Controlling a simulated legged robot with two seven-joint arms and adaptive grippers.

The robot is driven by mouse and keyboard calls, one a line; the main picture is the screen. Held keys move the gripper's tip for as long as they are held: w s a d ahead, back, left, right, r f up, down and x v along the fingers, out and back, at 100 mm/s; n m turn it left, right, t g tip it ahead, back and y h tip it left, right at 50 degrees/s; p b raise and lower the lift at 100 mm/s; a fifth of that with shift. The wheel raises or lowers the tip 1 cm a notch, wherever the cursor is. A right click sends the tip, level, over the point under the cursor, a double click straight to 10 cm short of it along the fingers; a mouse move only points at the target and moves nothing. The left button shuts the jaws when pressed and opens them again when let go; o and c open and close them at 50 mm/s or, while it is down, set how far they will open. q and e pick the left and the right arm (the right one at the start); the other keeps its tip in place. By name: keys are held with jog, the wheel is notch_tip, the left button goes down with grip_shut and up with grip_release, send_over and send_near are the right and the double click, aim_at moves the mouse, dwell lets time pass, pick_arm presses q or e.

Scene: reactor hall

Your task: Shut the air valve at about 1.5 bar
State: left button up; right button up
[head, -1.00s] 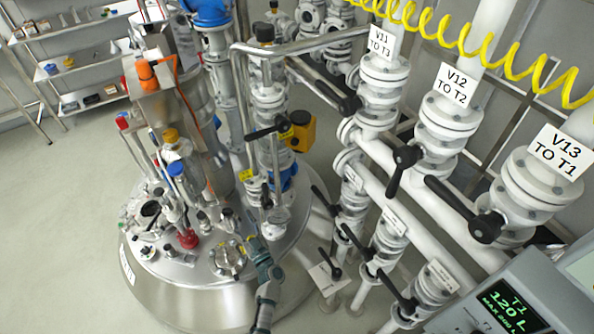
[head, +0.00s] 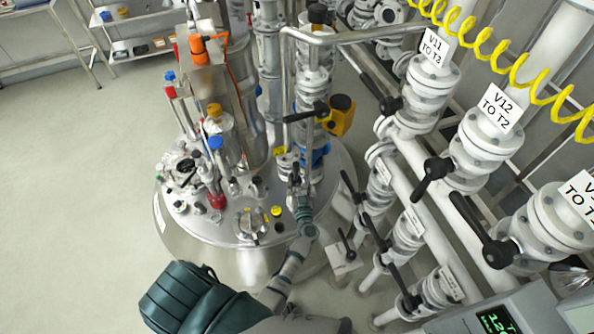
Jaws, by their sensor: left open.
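My left arm reaches up from the bottom over the round steel vessel lid (head: 225,230). My left gripper (head: 295,178) is open at the lid's right side, in front of the vertical white pipe with a blue fitting (head: 318,155). The gripper is small here, and I cannot tell whether it touches anything. A black lever handle (head: 308,112) sits on that pipe above the gripper, beside a yellow box (head: 341,115). No label readable here names an air valve, and no pressure reading can be made out. My right gripper is not in view.
White pipes with black-handled valves stand at the right, labelled V11 (head: 436,48) and V12 (head: 499,105). Smaller levered valves (head: 408,230) stand below them. A display panel (head: 500,318) fills the lower right corner. A yellow coiled hose (head: 515,70) hangs above. Floor at the left is clear.

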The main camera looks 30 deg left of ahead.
aim_at(295, 171)
pick_arm(q)
jog(key=b+x, duration=0.2)
jog(key=x, duration=0.4)
jog(key=shift+a+f, duration=0.15)
jog(key=shift+a, duration=0.1)
jog(key=shift+w+r, duration=0.2)
jog(key=shift+w, duration=0.2)
jog(key=shift+d, duration=0.1)
jog(key=shift+c, duration=0.2)
jog(key=shift+a, duration=0.2)
grip_shut()
